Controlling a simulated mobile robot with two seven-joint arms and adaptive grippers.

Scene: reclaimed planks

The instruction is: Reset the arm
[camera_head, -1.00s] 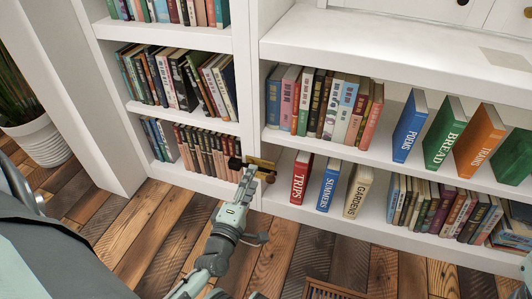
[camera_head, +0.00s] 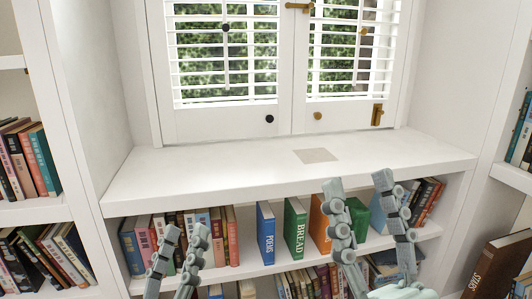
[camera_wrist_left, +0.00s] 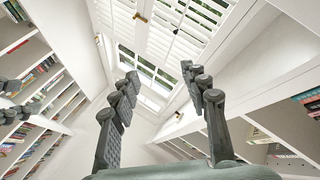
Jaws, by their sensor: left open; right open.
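My left gripper (camera_head: 184,236) is open at the bottom left of the head view, with its fingers pointing up in front of the shelf. In the left wrist view my left gripper (camera_wrist_left: 160,76) has its fingers apart and nothing between them. It points up toward the shutters and the ceiling. My right gripper (camera_head: 358,184) is open at the lower right of the head view, fingers up and apart, holding nothing. It covers part of the books behind it.
A white window ledge (camera_head: 230,167) with a beige patch (camera_head: 316,156) runs below shuttered windows (camera_head: 225,60). Under it stand a blue POEMS book (camera_head: 265,232), a green BREAD book (camera_head: 294,229) and an orange book (camera_head: 319,224). A dark brown book (camera_head: 497,266) is at the lower right.

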